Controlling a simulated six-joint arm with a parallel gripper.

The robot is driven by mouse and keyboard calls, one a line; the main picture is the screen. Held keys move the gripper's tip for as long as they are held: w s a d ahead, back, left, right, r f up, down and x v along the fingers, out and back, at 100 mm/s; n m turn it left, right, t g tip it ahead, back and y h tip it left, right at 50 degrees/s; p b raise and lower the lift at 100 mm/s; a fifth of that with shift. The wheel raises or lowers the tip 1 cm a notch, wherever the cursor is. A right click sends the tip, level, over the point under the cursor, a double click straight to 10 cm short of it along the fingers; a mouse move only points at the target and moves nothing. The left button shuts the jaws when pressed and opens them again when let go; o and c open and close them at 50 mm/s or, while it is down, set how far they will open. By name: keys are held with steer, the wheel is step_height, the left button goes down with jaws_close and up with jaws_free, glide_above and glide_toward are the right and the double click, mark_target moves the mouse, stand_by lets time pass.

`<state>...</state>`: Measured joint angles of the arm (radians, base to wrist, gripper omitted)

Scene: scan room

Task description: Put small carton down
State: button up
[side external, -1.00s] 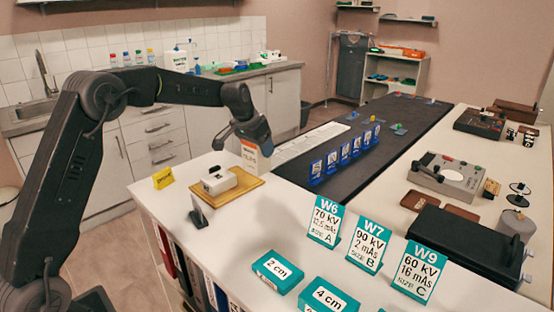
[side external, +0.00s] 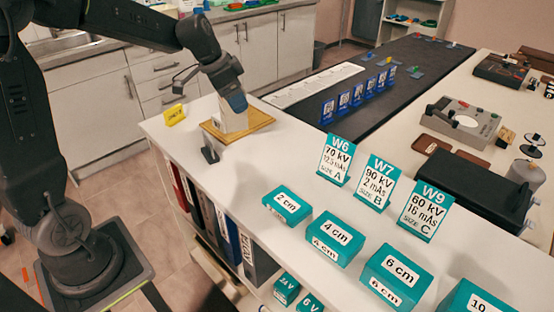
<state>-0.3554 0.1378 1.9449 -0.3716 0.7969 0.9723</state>
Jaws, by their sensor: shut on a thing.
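My gripper (side external: 236,103) is over the wooden tray (side external: 262,119) at the left end of the white counter. The carton overlaps the tray in the picture. I cannot tell whether its base touches the tray. The white box seen on the tray earlier cannot be made out separately now.
A yellow sign (side external: 175,115) stands left of the tray, and a small dark stand (side external: 209,150) stands at its front. Teal blocks (side external: 287,205) and teal cards (side external: 336,160) stand to the right. Blue holders (side external: 357,95) line the dark mat (side external: 405,70).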

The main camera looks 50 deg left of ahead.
steer(key=shift+w+d+f, duration=0.8)
steer(key=shift+d+f, duration=0.85)
steer(key=shift+f, duration=0.15)
steer(key=shift+w+d+f, duration=0.85)
steer(key=shift+d+f, duration=0.85)
steer(key=shift+f, duration=0.1)
steer(key=shift+w+d+f, duration=0.8)
steer(key=shift+d+f, duration=0.85)
steer(key=shift+f, duration=0.15)
steer(key=shift+f, duration=0.15)
steer(key=o, duration=0.9)
steer(key=shift+o, duration=0.2)
steer(key=v, duration=1.1)
steer(key=s+d+r+n+y, duration=0.1)
steer(key=s+r+n, duration=0.1)
steer(key=s, duration=0.9)
steer(key=s+d+r+n+t, duration=0.1)
steer(key=s+d+r+n, duration=0.1)
steer(key=s, duration=1)
steer(key=shift+s+r+y, duration=0.2)
steer(key=shift+y, duration=0.2)
